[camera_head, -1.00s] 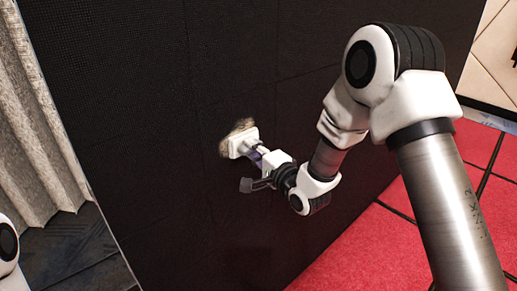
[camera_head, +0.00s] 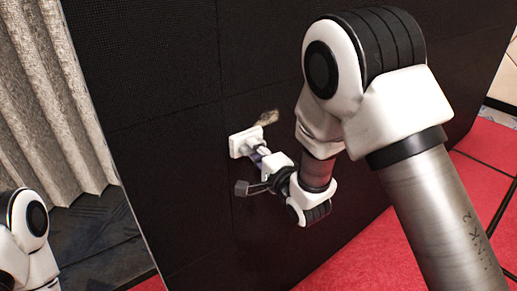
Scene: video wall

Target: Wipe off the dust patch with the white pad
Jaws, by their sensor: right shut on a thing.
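The white pad (camera_head: 242,142) is against or very near the black video wall (camera_head: 160,60); I cannot tell if it touches. My right gripper (camera_head: 260,157) is shut on the pad from its near side, and the gripper and arm hide part of it. A small tan dust patch (camera_head: 268,117) shows on the wall just above and right of the pad. Whether more dust lies behind the pad is hidden. My left gripper is out of view; only a white part of my left arm shows at the lower left.
A grey curtain (camera_head: 55,110) hangs left of the wall's edge, above a dark floor (camera_head: 95,235). Red carpet (camera_head: 350,255) with dark lines lies in front and to the right. The wall around the pad is bare and flat.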

